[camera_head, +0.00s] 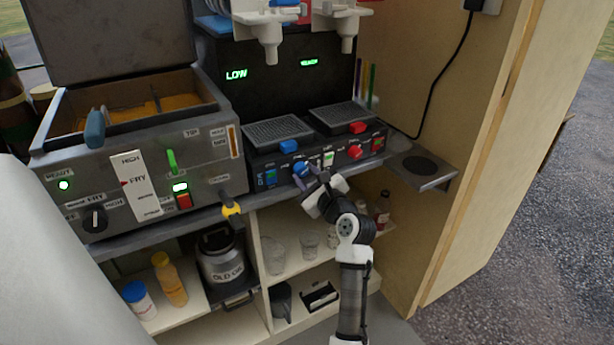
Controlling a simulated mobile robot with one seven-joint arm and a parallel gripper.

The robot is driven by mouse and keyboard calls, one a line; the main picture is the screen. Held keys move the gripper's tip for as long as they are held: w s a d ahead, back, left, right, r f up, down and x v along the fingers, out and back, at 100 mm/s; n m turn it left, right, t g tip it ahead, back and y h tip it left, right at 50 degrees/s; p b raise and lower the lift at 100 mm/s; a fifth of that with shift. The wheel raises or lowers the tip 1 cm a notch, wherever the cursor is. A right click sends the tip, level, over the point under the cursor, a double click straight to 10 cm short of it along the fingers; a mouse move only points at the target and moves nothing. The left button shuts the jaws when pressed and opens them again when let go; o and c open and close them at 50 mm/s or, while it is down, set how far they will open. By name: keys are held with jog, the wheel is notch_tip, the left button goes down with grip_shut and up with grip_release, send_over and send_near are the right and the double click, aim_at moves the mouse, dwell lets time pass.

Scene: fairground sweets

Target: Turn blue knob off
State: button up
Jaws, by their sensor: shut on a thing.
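The blue knob (300,168) is on the front panel of the black drinks machine (262,163), left of its middle. My gripper (306,174) is at the panel with its fingers shut on the blue knob. The fingers cover part of the knob, so its pointer cannot be read. A red knob (355,152) is farther right on the same panel.
A fryer (140,160) with a green lever, red switch and black dial stands at the left. Glasses and bottles sit on the shelf (290,262) below the counter. A wooden wall (480,130) closes off the right. Two dispenser nozzles hang above.

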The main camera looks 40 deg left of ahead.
jog(key=shift+n, duration=0.3)
jog(key=n, duration=0.5)
jog(key=n+b, duration=0.2)
jog(key=n, duration=0.4)
jog(key=shift+f, duration=0.1)
jog(key=n+b, duration=0.3)
jog(key=n, duration=0.3)
jog(key=n+b, duration=0.3)
jog(key=n, duration=0.1)
jog(key=shift+n+b, duration=0.45)
jog(key=shift+n, duration=0.55)
jog(key=o, duration=1)
jog(key=shift+r, duration=0.2)
jog(key=shift+c, duration=0.2)
